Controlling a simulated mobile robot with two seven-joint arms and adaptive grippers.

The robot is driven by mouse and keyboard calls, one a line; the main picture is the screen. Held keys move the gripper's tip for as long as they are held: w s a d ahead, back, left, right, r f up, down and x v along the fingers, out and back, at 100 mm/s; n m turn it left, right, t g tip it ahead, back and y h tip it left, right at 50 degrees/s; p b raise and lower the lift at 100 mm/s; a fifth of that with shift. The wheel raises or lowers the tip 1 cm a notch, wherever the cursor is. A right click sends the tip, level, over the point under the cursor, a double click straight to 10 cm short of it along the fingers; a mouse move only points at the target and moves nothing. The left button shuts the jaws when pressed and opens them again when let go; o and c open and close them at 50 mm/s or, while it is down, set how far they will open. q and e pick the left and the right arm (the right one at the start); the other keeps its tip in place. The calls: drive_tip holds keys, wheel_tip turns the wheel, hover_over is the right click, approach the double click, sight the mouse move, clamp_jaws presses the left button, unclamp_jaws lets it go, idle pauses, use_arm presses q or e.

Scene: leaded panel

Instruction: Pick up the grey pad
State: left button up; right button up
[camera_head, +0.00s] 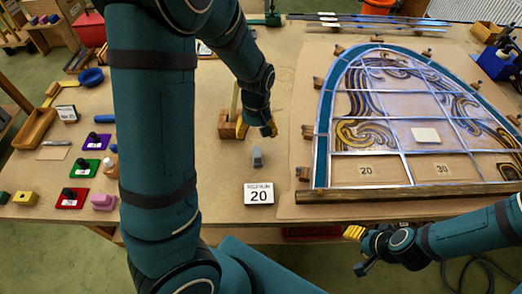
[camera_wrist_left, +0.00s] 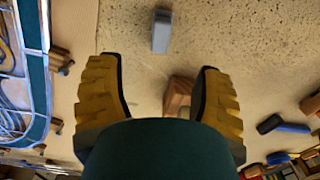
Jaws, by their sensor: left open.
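My left gripper (camera_head: 258,128) hangs over the bench just behind the pad, with no contact visible. In the wrist view its ribbed yellow fingers (camera_wrist_left: 160,75) are spread wide with nothing gripped.
A wooden block (camera_head: 228,126) stands beside my left gripper; it shows below the fingers in the wrist view (camera_wrist_left: 178,95). The arched leaded panel (camera_head: 322,140) fills the right of the bench. Coloured pads (camera_head: 83,167) and a wooden tray (camera_head: 34,128) lie left. Bare bench surrounds the pad.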

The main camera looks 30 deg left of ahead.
sight(257, 151)
use_arm(q)
wheel_tip(257, 151, down, 6)
drive_tip(key=shift+s+b, duration=0.1)
drive_tip(key=shift+b, duration=0.3)
drive_tip(key=shift+f+b, duration=0.3)
drive_tip(key=shift+f, duration=2.6)
clamp_jaws()
